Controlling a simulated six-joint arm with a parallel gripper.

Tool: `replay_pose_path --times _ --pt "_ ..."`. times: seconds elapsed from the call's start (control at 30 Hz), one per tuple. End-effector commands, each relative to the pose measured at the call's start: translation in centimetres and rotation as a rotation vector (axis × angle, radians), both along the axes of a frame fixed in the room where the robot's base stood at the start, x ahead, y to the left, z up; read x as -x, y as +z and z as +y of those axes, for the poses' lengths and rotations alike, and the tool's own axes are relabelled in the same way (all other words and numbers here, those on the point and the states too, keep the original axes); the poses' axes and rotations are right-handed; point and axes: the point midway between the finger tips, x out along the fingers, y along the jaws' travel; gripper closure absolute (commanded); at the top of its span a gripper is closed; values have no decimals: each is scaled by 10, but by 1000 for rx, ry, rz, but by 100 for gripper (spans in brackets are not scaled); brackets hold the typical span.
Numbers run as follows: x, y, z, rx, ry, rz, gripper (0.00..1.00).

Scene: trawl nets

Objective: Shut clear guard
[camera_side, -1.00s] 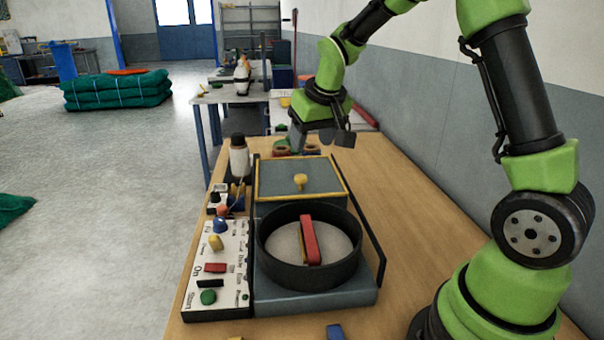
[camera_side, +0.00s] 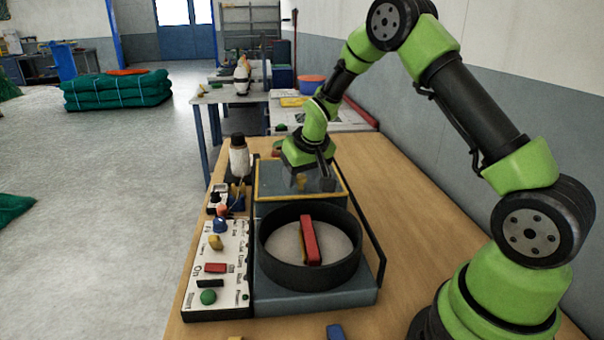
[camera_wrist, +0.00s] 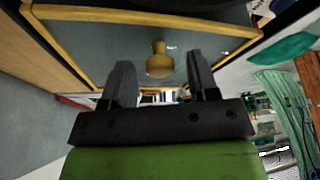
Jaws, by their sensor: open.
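My gripper (camera_side: 314,184) is over the guard, close to the knob. In the wrist view my open gripper (camera_wrist: 160,70) has one finger on each side of the knob, with gaps on both sides and nothing held.
A white bottle with a black cap (camera_side: 239,158) stands at the guard's left.

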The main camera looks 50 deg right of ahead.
Motion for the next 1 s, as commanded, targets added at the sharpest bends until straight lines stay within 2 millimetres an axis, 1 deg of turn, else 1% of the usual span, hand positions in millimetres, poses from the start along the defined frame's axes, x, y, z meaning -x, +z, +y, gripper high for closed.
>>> replay_pose_path --times 0.1,0.13,0.17,0.2,0.27,0.3,0.33,0.37,0.53,0.8,1.0 --pt "0 0 0 0 0 0 46" --pt "0 0 0 0 0 0 50" --pt "0 0 0 0 0 0 57" --pt "0 0 0 0 0 0 66" --pt "0 0 0 0 0 0 80" --pt "0 1 0 0 0 0 89" --pt "0 1 0 0 0 0 96" --pt "0 1 0 0 0 0 100" --pt "3 1 3 2 1 1 100" --pt "25 1 25 5 0 1 100" --pt "29 1 29 1 -1 -2 100"
